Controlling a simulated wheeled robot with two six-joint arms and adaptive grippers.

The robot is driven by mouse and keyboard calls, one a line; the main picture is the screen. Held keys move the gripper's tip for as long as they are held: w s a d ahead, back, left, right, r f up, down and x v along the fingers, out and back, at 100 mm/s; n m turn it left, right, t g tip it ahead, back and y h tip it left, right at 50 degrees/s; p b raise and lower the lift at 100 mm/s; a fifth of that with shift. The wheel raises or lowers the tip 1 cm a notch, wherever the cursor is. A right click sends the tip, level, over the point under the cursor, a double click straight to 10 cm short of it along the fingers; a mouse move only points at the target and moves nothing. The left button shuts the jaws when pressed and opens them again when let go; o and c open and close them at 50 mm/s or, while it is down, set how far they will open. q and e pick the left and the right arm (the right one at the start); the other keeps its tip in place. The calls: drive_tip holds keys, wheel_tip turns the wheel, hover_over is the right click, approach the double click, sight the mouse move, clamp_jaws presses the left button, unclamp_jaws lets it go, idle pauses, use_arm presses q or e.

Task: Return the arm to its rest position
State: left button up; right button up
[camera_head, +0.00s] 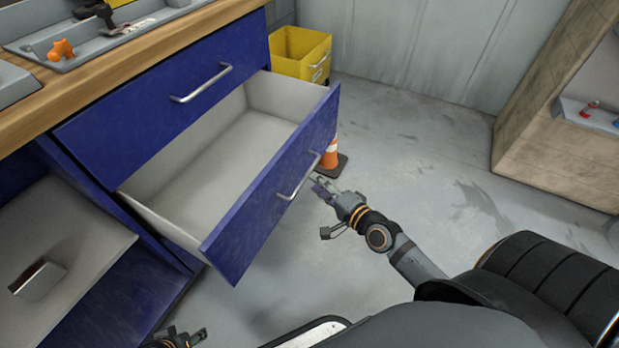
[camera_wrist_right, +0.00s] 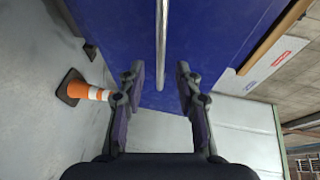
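My right gripper (camera_head: 320,186) is just right of the handle (camera_head: 299,177) of an open blue drawer (camera_head: 262,205). In the right wrist view the right gripper (camera_wrist_right: 159,82) has its fingers spread apart with nothing held. The metal handle (camera_wrist_right: 162,38) runs ahead of the gap between the fingers, in front of the blue drawer face (camera_wrist_right: 215,35). The drawer is pulled out and its visible inside is empty. My left gripper (camera_head: 190,338) shows only partly at the bottom edge in the head view; its fingers are too small and cut off to judge.
A lower drawer (camera_head: 75,225) is also out, with a metallic piece (camera_head: 38,281) on it. A wooden worktop (camera_head: 120,68) is above. An orange-and-white cone (camera_head: 330,156) and yellow bin (camera_head: 300,54) stand behind the drawer. The floor (camera_head: 440,150) to the right is mostly clear.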

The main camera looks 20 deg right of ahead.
drive_tip(key=shift+v, duration=0.8)
